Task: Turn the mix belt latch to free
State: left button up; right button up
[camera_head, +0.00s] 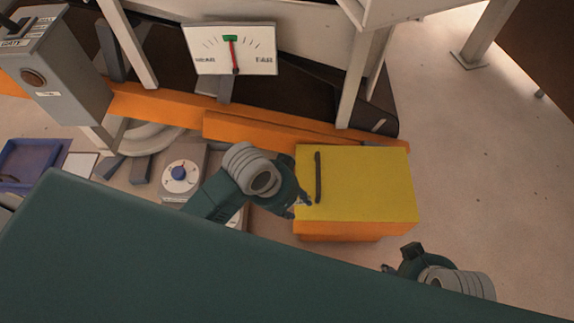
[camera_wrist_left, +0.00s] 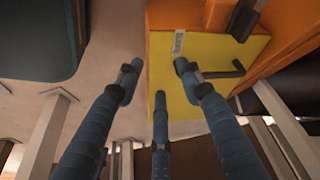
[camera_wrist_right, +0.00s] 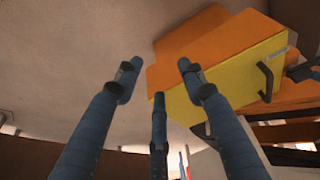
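An orange box with a yellow face (camera_head: 375,185) stands right of centre in the head view. A dark bar handle (camera_head: 318,177) is on that face near its left edge; it also shows in the left wrist view (camera_wrist_left: 225,74) and right wrist view (camera_wrist_right: 265,82). I cannot tell whether this bar is the mix belt latch; no label naming it is readable. My left gripper (camera_head: 301,203) is open and empty beside the box's left edge, its open fingers showing in its wrist view (camera_wrist_left: 157,72). My right gripper (camera_head: 392,266) is low right of the box, open and empty (camera_wrist_right: 157,72).
A NEAR/FAR gauge (camera_head: 232,50) stands behind, its red needle at the green mark. A grey cabinet (camera_head: 60,75) and blue tray (camera_head: 30,163) are far left. Floor at right is clear.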

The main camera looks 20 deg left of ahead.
pick_arm(q)
jog(key=w+a+m+g+y, duration=0.1)
jog(key=w+a+m, duration=0.1)
jog(key=w, duration=0.2)
jog(key=w+a+m+y+b, duration=0.1)
jog(key=w+a+m, duration=0.1)
jog(key=w, duration=0.3)
jog(key=w+a+r+m+g+y, duration=0.1)
jog(key=w+a+m, duration=0.1)
jog(key=w, duration=0.2)
jog(key=shift+w+a+m+g, duration=0.15)
jog(key=shift+w+m+g, duration=0.15)
jog(key=shift+m, duration=0.1)
notch_tip(320, 180, down, 6)
jog(key=shift+r+b, duration=0.25)
jog(key=shift+b, duration=0.85)
jog(key=shift+f, duration=0.95)
pick_arm(e)
jog(key=w+a+r+t, duration=0.1)
jog(key=w+a+t, duration=0.1)
jog(key=w, duration=0.4)
jog(key=shift+w+r+t+y, duration=0.3)
jog(key=shift+w+t+y, duration=0.1)
jog(key=shift+t, duration=0.3)
pick_arm(q)
jog(key=shift+c, duration=0.3)
grip_shut()
